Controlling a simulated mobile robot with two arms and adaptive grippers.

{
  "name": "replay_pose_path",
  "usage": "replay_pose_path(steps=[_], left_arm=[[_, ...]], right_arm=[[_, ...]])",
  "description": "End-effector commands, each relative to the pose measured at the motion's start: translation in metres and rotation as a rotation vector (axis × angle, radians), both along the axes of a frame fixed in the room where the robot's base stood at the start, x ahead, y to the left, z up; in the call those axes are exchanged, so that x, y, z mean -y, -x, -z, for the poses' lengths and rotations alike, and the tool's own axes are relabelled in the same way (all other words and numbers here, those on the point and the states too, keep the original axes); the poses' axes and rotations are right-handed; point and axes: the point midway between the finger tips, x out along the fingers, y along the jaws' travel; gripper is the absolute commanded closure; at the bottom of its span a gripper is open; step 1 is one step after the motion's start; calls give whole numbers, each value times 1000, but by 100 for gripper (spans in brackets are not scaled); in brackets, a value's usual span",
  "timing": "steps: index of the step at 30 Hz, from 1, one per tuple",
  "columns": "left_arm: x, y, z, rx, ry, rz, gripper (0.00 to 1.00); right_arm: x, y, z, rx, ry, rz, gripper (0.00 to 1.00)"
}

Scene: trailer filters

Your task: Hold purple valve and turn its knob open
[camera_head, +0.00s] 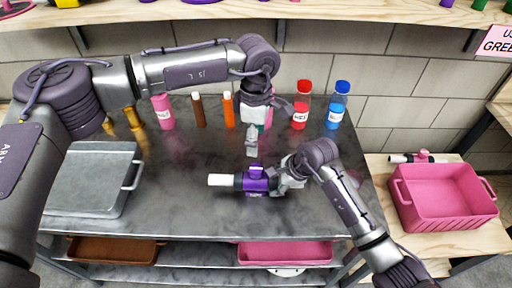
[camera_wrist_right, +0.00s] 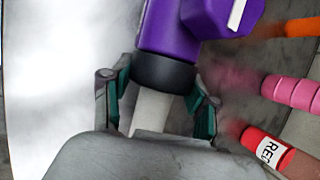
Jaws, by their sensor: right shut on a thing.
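The purple valve (camera_head: 254,183) lies level above the middle of the dark table, with a white pipe end at left and its purple knob (camera_head: 256,169) on top. My right gripper (camera_head: 288,178) is shut on its right end. In the right wrist view, the fingers of my right gripper (camera_wrist_right: 158,108) flank the white pipe end below the black collar of the purple valve (camera_wrist_right: 168,40). The knob (camera_wrist_right: 222,14) shows at the top edge. My left gripper (camera_head: 253,145) points down just above and behind the knob, apart from it; its finger gap is unclear.
A pink crate (camera_head: 445,205) and another valve (camera_head: 418,157) are on the right side table. The front table area is clear.

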Motion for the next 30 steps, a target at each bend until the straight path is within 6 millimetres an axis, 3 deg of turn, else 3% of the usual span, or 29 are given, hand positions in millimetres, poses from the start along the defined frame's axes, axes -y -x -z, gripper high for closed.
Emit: replay_pose_path(steps=[13, 14, 18, 19, 30], left_arm=[[0, 0, -6, 0, 0, 0, 30], [0, 0, -6, 0, 0, 0, 30], [0, 0, -6, 0, 0, 0, 30], [0, 0, -6, 0, 0, 0, 30], [0, 0, -5, 0, 0, 0, 30]], right_arm=[[0, 0, 0, 1, -1, 0, 89], [0, 0, 0, 1, 0, 0, 39], [0, 0, 0, 1, 0, 0, 16], [0, 0, 0, 1, 0, 0, 12], [1, 0, -3, 2, 0, 1, 12]])
